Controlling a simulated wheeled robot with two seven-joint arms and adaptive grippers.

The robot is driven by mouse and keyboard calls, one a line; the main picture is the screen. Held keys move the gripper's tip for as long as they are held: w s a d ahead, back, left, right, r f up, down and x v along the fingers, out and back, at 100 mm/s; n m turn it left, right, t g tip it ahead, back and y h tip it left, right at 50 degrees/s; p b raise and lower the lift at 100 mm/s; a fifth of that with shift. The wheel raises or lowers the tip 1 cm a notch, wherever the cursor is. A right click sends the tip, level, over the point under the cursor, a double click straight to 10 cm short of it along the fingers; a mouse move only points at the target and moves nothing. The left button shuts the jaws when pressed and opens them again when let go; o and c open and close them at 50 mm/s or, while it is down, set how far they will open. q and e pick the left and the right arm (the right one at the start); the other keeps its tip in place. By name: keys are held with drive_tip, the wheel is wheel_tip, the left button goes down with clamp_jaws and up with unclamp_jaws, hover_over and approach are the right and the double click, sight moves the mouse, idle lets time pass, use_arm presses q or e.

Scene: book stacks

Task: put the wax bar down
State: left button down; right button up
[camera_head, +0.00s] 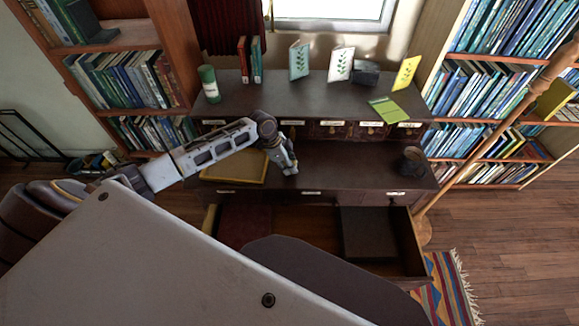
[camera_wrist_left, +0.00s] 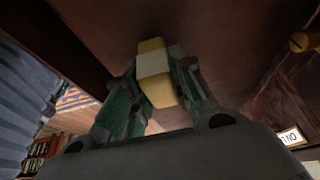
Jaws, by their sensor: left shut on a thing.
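The wax bar (camera_wrist_left: 155,72) is a pale yellow bar with a whitish band around its middle. In the left wrist view it sits between the two green-padded fingers of my left gripper (camera_wrist_left: 153,100), which is shut on it. In the head view my left gripper (camera_head: 289,165) points down over the front part of the dark desk (camera_head: 340,165). The bar cannot be made out in the head view. My right gripper is not in view.
A flat yellow tray or board (camera_head: 238,168) lies left of the gripper. A dark cup (camera_head: 412,161) stands at the right. An open drawer (camera_head: 312,222) juts out below. Cards, books and a green-white canister (camera_head: 209,84) stand on the upper shelf. Desk surface right of the gripper is clear.

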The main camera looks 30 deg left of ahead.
use_arm(q)
drive_tip(key=shift+f, duration=0.35)
drive_tip(key=shift+f, duration=0.1)
drive_tip(key=c, duration=1.2)
unclamp_jaws()
drive_tip(key=v, duration=1.2)
